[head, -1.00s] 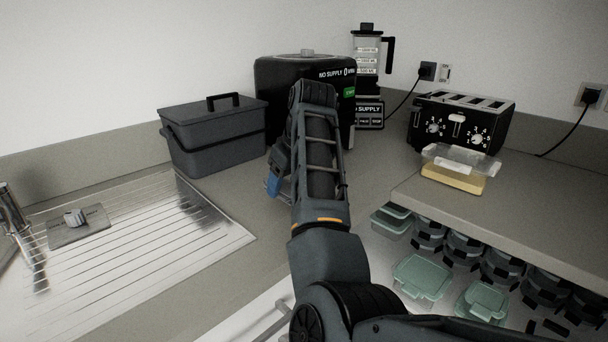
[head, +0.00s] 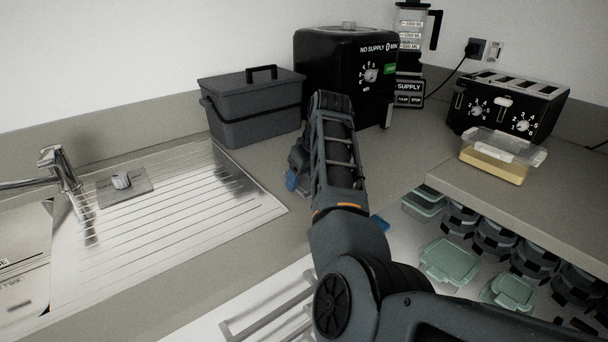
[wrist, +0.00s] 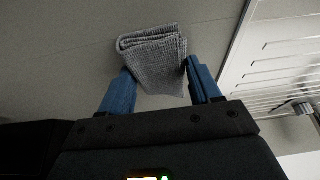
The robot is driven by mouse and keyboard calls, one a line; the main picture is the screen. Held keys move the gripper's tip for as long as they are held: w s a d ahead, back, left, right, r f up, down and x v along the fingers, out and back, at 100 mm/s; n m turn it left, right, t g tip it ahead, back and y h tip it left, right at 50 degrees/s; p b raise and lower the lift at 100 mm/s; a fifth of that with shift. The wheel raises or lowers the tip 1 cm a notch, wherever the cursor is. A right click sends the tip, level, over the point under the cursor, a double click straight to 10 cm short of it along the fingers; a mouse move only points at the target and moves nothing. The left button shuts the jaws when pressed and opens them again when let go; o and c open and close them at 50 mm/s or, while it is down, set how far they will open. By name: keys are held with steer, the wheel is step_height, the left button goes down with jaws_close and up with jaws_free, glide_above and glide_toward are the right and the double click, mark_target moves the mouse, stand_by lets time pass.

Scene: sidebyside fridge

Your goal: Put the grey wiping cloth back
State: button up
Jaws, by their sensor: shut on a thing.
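The grey wiping cloth (wrist: 155,55) is folded and textured. It shows in the wrist view between the two blue fingertips of my gripper (wrist: 158,80), which is shut on it. The counter shows behind the cloth, and the gap between them is hard to judge. In the head view my gripper (head: 292,181) is mostly hidden behind my arm, with only a little blue showing over the counter.
The ribbed metal drainboard (head: 190,215) and tap (head: 62,168) are at the left, with a small grey plate with a knob (head: 124,187) on the drainboard. A grey lidded box (head: 252,108), black appliance (head: 345,75), toaster (head: 508,105) and butter dish (head: 500,155) stand behind. An open drawer holds green-lidded containers (head: 450,262).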

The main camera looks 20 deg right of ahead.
steer(key=o, duration=1)
steer(key=shift+f+b, duration=0.15)
steer(key=shift+b, duration=0.35)
